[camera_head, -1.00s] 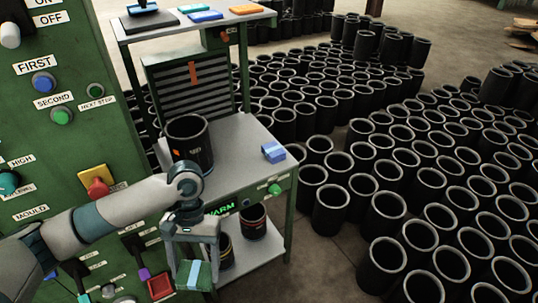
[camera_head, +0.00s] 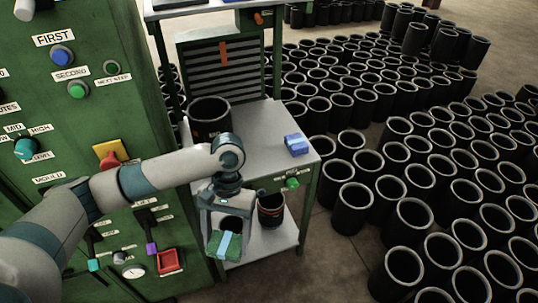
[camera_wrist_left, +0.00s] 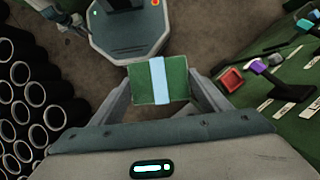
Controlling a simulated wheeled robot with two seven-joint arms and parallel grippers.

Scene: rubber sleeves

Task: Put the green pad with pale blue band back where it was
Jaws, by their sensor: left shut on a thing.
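The green pad with a pale blue band (camera_head: 222,244) is held by my left gripper (camera_head: 226,232), in front of the lower part of the workbench. It also shows in the left wrist view (camera_wrist_left: 148,84), gripped between the two fingers, with its band running across its middle. My left gripper is shut on it. A blue pad with a paler band (camera_head: 296,144) lies on the right of the grey middle shelf (camera_head: 262,134). My right gripper is not in view.
A black rubber sleeve (camera_head: 210,120) stands on the middle shelf, and another (camera_head: 271,208) on the lower shelf (camera_head: 262,241). A green control panel (camera_head: 100,130) with buttons and levers is at left. Many sleeves (camera_head: 410,215) crowd the floor at right.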

